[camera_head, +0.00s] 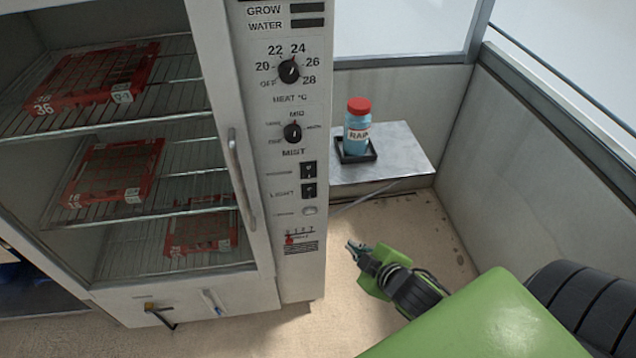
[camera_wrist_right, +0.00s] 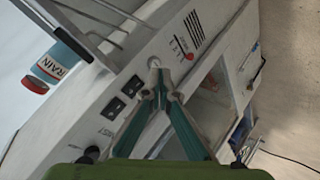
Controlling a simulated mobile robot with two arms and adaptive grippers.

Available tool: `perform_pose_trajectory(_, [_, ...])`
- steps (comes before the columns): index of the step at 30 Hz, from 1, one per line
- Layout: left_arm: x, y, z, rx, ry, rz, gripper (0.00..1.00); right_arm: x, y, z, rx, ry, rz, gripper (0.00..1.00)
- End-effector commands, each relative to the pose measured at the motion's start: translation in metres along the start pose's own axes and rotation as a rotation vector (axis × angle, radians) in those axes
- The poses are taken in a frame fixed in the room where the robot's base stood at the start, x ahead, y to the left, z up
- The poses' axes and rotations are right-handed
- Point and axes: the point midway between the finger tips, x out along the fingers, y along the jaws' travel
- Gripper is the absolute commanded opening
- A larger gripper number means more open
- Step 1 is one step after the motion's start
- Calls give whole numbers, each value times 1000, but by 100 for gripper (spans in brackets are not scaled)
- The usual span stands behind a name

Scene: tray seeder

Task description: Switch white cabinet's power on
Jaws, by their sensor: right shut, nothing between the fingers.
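The white cabinet (camera_head: 310,250) stands at the left, with a control panel on its narrow front strip. Two black rocker switches sit below the mist knob (camera_head: 292,132): an upper one (camera_head: 308,170) with a blurred label and a lower one marked LIGHT (camera_head: 309,191). Their positions are too small to tell. A small round pale fitting (camera_head: 309,210) is below them. My right gripper (camera_head: 354,247) is shut and empty, to the right of the panel's lower part. In the right wrist view its fingertips (camera_wrist_right: 161,72) appear close to the round fitting; contact cannot be told. My left gripper is out of view.
Red trays (camera_head: 112,172) lie on wire shelves behind the cabinet's glass door with a vertical handle (camera_head: 240,180). A blue RAIN bottle (camera_head: 357,128) stands in a black dish on a metal ledge (camera_head: 405,150). The floor right of the cabinet is clear.

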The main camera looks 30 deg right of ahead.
Motion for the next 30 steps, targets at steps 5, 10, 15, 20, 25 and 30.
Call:
perform_pose_trajectory(5, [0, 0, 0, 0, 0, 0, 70, 12, 40, -17, -240, 192, 103, 0])
perform_pose_trajectory(10, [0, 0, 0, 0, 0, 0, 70, 11, 65, -34, -468, 380, 179, 0])
perform_pose_trajectory(15, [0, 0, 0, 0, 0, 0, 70, 1, 77, -46, -667, 552, 229, 0])
perform_pose_trajectory(20, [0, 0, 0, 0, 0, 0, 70, -9, 80, -52, -787, 664, 252, 0])
perform_pose_trajectory(25, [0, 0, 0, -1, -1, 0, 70, -15, 80, -54, -840, 718, 261, 0])
perform_pose_trajectory(30, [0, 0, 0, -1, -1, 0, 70, -16, 80, -54, -845, 725, 262, 0])
